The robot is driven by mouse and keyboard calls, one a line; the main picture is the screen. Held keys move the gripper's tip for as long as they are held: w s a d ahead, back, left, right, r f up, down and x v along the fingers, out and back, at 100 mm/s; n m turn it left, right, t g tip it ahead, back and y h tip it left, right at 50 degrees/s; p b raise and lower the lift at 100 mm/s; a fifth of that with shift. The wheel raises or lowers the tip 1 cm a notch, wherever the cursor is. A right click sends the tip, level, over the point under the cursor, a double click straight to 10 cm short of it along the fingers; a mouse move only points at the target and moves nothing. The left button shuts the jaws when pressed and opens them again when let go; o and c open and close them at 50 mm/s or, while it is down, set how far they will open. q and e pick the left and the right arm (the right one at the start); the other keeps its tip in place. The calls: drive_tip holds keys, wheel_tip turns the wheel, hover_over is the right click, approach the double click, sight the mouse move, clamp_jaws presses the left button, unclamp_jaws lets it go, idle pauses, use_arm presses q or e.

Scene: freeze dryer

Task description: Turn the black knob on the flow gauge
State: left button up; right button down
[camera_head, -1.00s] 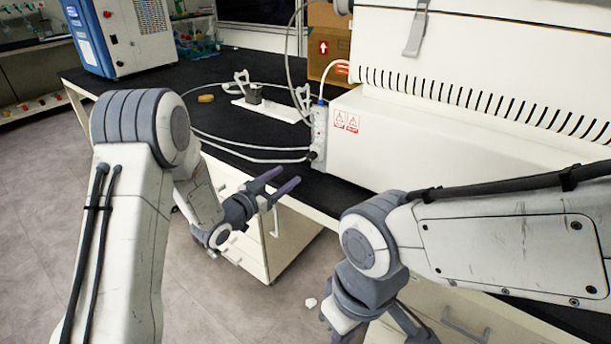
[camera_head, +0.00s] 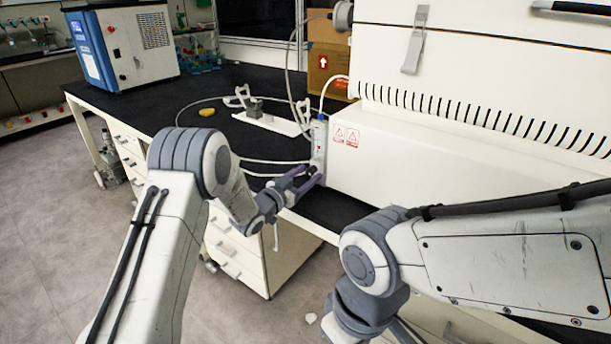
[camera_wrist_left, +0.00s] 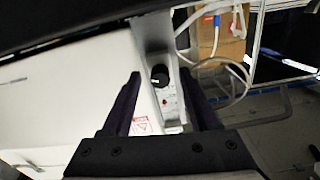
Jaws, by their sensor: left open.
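The flow gauge (camera_head: 319,140) is a slim pale upright body at the left end of the large white machine, with hoses at its top. Its round black knob (camera_wrist_left: 160,76) faces the left wrist camera. My left gripper (camera_head: 314,176) is open in front of the gauge's lower end. In the left wrist view its two dark fingers (camera_wrist_left: 165,100) stand on either side of the gauge, with the knob between and a little beyond the tips. I cannot tell whether they touch anything. In the head view the knob is hard to make out behind the fingers. My right gripper is out of the picture.
The white freeze dryer (camera_head: 440,150) fills the bench's right side. A grey clamp on a white plate (camera_head: 268,122), a yellow item (camera_head: 207,112) and loose hoses lie left of the gauge. A blue and white unit (camera_head: 122,42) stands at the back left. The black benchtop (camera_head: 200,88) is mostly clear there.

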use_arm(q)
clamp_jaws()
drive_tip(key=n, duration=0.4)
drive_tip(key=shift+n+p, duration=0.4)
drive_tip(key=n+p, duration=0.1)
drive_tip(key=n, duration=0.4)
drive_tip(key=shift+r, duration=0.1)
drive_tip(key=n+p, duration=0.2)
drive_tip(key=n, duration=0.3)
drive_tip(key=shift+n, duration=0.4)
drive_tip(key=n+p, duration=0.1)
drive_tip(key=n, duration=0.4)
drive_tip(key=shift+s+n+p, duration=0.1)
drive_tip(key=shift+n+p, duration=0.2)
drive_tip(key=shift+n, duration=0.4)
